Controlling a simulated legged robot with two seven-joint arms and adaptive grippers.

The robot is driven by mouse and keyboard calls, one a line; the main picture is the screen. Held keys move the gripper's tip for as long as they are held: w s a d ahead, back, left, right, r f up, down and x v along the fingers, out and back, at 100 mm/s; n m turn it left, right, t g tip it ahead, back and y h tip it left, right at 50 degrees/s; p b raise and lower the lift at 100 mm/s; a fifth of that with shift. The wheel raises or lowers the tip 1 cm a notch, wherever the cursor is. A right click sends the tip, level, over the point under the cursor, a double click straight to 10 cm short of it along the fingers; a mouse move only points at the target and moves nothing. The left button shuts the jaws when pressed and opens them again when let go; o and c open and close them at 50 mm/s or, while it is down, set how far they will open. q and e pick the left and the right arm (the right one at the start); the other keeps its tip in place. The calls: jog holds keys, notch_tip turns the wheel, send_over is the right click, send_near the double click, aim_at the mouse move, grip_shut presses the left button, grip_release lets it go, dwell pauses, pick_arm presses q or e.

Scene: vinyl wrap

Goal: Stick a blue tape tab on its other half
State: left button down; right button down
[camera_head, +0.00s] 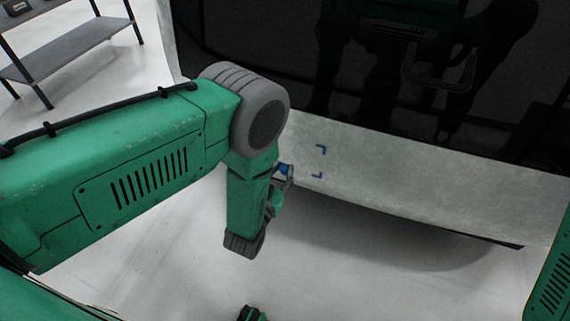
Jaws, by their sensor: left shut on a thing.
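My left gripper (286,174) is at the lower left part of the pale panel (420,180), mostly hidden behind my left wrist. It is shut on a small blue tape tab (283,168), of which only a bit shows. Just right of the gripper, two blue corner marks, an upper one (322,148) and a lower one (318,175), are on the panel. The tab is left of these marks; I cannot tell whether it touches the panel.
A dark glossy surface (300,60) fills the upper part above the pale panel and reflects my body. The panel's lower edge (430,228) hangs over a shadowed pale floor (380,285). A grey metal shelf (75,48) stands at the upper left.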

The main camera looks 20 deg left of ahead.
pick_arm(q)
jog(key=shift+s+a+p, duration=0.15)
jog(key=shift+s+p, duration=0.45)
jog(key=shift+s, duration=0.9)
